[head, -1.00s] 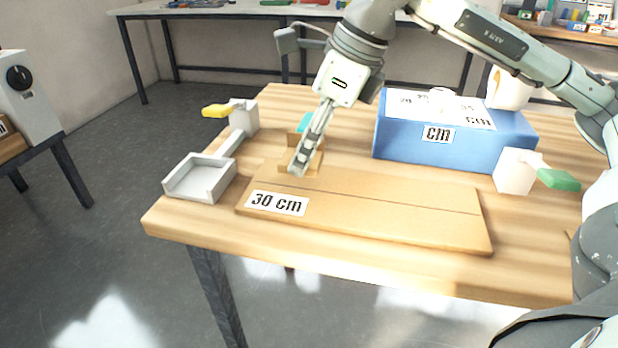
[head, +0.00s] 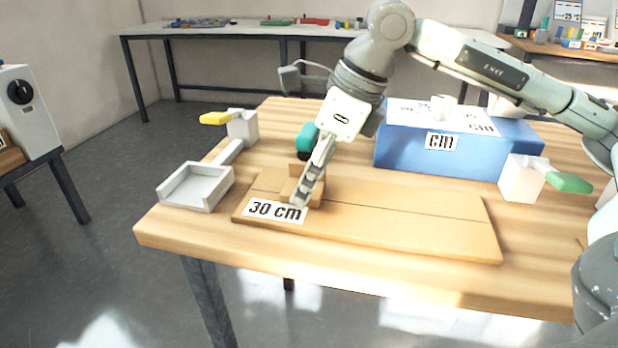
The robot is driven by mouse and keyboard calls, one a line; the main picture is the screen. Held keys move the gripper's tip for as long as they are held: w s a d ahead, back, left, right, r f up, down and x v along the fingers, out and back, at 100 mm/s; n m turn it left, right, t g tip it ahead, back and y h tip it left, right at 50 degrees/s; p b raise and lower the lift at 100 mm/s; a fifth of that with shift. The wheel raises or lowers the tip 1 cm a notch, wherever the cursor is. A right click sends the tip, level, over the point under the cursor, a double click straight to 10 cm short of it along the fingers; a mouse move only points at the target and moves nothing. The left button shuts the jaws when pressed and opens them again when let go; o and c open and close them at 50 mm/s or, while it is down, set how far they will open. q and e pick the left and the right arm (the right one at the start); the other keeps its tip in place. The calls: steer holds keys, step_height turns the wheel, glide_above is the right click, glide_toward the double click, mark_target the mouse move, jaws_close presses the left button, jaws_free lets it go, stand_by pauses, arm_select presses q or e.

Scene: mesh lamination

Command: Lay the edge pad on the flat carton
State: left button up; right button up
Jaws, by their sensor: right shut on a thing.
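The flat carton (head: 400,222) lies on the wooden table, brown, with a crease along it and a "30 cm" label (head: 275,209) at its left end. The edge pad, a small brown angled piece (head: 289,186), is at the carton's far left part, just behind the label. My right gripper (head: 303,198) is shut on the edge pad, pointing down over the carton. The fingers hide part of the pad, and I cannot tell whether it touches the carton. My left gripper is not in view.
A blue box (head: 400,150) with "cm" labels stands at the back right. A grey open tray (head: 197,187) is left of the carton. A white block with a yellow lever (head: 214,118), one with a green lever (head: 568,182) and a teal object (head: 306,140) stand around the carton.

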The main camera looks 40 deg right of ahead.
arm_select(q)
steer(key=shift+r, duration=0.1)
arm_select(e)
steer(key=o, duration=0.9)
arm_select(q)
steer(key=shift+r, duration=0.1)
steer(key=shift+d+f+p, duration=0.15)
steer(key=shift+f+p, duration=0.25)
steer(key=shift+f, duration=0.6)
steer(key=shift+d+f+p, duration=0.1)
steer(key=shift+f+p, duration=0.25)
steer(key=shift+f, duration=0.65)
arm_select(e)
steer(key=shift+v, duration=6.05)
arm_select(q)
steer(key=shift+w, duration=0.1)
